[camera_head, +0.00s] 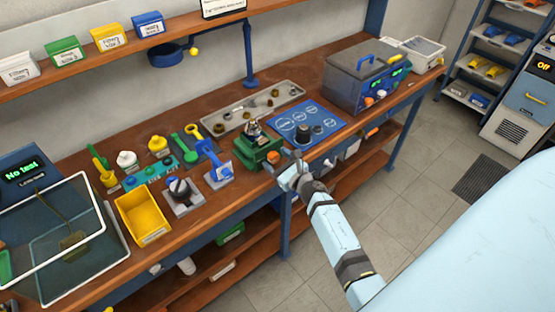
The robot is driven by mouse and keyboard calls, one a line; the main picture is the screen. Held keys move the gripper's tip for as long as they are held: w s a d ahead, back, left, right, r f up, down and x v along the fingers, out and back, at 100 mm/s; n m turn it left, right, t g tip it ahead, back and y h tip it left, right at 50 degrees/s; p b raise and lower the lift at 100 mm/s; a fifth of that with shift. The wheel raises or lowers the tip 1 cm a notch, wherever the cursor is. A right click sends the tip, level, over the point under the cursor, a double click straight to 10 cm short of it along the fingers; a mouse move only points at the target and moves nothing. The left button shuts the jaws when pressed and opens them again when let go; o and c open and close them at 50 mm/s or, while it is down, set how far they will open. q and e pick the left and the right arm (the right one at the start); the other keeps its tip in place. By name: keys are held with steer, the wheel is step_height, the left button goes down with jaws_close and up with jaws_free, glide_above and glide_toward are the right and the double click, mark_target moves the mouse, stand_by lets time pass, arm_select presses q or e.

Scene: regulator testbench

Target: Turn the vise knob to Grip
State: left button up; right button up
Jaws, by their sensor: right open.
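The green vise (253,157) stands at the front edge of the wooden workbench, with a small metal part held upright in its top. Its orange knob (271,157) faces the front, on the right side of the vise. My right gripper (281,164) is open, just in front of and to the right of the knob, with its fingers close to it. I cannot tell whether they touch it. Any marking for Grip on the vise is too small to read. My left gripper is not in view.
A blue clamp stand (217,171) is left of the vise. A blue mat (318,134) with a dark round part lies to the right. A grey machine (362,75) stands farther right. A yellow bin (142,219) is at the left. Floor in front of the bench is clear.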

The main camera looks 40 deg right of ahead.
steer(key=c, duration=0.9)
